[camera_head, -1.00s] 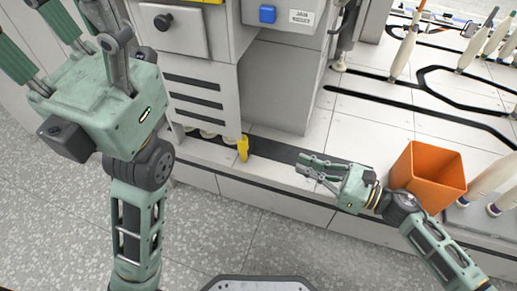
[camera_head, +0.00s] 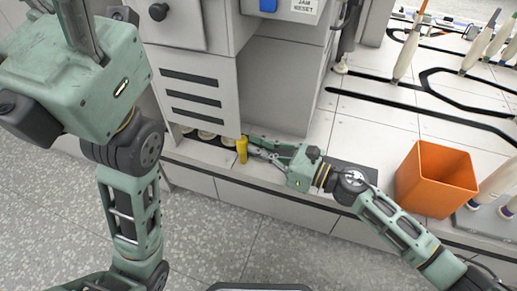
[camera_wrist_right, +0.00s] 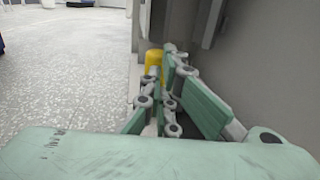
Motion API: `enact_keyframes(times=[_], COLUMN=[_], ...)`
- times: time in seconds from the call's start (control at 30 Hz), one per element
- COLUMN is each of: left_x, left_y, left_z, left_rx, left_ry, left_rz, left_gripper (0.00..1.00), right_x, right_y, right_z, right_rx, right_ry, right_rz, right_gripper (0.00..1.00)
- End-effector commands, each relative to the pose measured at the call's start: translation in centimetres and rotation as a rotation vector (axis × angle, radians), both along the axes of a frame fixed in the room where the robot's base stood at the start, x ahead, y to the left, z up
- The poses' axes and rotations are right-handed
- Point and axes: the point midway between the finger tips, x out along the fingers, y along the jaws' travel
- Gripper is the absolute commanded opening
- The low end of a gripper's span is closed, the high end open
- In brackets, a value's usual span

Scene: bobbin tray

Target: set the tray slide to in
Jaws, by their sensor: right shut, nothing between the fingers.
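A yellow handle (camera_head: 241,150) stands upright at the foot of the grey machine, at the right end of a low slot where several pale bobbins (camera_head: 206,135) show. The tray slide itself is mostly hidden under the machine. My right gripper (camera_head: 251,146) is shut and empty, with its fingertips just right of the yellow handle; I cannot tell if they touch. In the right wrist view the yellow handle (camera_wrist_right: 154,62) shows beyond the fingers (camera_wrist_right: 160,90). My left gripper (camera_head: 60,18) is high at the upper left, cut off by the picture edge.
The machine's grey front (camera_head: 195,90) rises right behind the slot. An orange bin (camera_head: 436,180) stands right of my right arm. Bobbins on posts stand at the far right. The speckled floor in front is clear.

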Motion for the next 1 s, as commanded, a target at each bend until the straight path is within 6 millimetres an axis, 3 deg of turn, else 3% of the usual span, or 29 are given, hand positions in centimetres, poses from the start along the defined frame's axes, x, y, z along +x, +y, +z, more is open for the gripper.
enact_keyframes(times=[0.23, 0.57, 1.0], left_x=[0.0, 0.1, 0.3], left_y=[0.0, 0.0, 0.0], left_z=[0.0, 0.0, -0.3], left_rx=[0.0, -0.002, -0.001], left_ry=[0.0, 0.006, 0.01], left_rz=[0.0, -0.002, -0.001], left_gripper=[0.58, 0.58, 0.58], right_x=[0.1, 1.5, 1.8], right_y=[0.2, 4.6, 4.6], right_z=[0.0, 0.1, 0.1], right_rx=[0.001, 0.001, 0.002], right_ry=[0.0, 0.0, -0.002], right_rz=[0.0, 0.0, -0.003], right_gripper=[0.0, 0.0, 0.0])
